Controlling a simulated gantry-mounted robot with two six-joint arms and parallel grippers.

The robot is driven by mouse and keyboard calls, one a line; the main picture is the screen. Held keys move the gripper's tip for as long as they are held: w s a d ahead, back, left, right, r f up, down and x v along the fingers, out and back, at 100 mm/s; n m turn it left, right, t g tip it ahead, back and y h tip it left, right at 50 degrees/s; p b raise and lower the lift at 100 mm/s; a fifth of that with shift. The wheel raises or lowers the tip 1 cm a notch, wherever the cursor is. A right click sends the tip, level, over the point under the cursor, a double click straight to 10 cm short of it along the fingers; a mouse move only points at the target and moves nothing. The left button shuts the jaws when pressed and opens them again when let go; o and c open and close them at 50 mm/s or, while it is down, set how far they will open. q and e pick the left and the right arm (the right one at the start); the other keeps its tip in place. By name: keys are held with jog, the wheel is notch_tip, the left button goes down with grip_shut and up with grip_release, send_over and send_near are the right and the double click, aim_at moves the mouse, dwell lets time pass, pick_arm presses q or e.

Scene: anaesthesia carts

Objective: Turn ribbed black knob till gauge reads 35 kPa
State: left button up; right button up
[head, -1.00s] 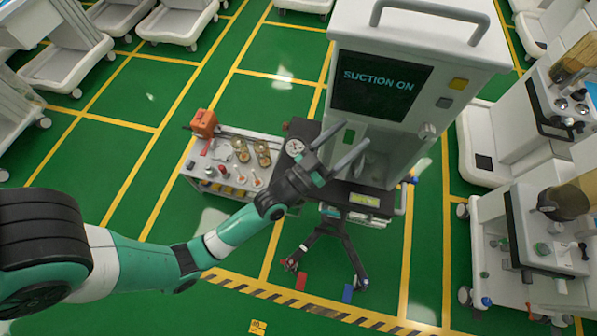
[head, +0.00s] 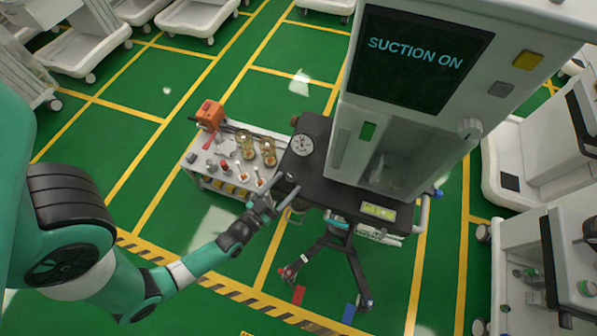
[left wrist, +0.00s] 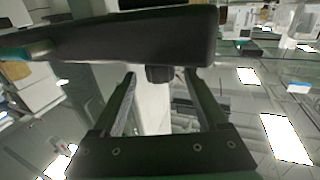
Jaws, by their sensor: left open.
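The round white gauge (head: 302,145) stands at the left end of the suction cart's black top (head: 322,172); its reading is too small to tell. My left gripper (head: 272,200) is open and empty, just off the front left edge of that top. In the left wrist view a short black knob-like part (left wrist: 160,74) hangs below a dark slab, between and beyond the open fingers (left wrist: 158,85). I cannot make out ribs on it or see contact. In the head view I cannot pick this part out clearly. My right gripper is not in view.
A large screen (head: 420,57) reads "SUCTION ON". A side cart (head: 200,165) with an orange box (head: 209,115) and jars stands left of the suction cart. Red (head: 298,295) and blue (head: 349,314) pieces lie by its dark legs.

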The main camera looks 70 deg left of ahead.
aim_at(298, 171)
pick_arm(q)
jog(key=x, duration=0.6)
jog(key=shift+w+a+b, duration=0.2)
jog(key=shift+w+b, duration=0.05)
jog(key=shift+b, duration=0.05)
jog(key=shift+c, duration=0.3)
grip_shut()
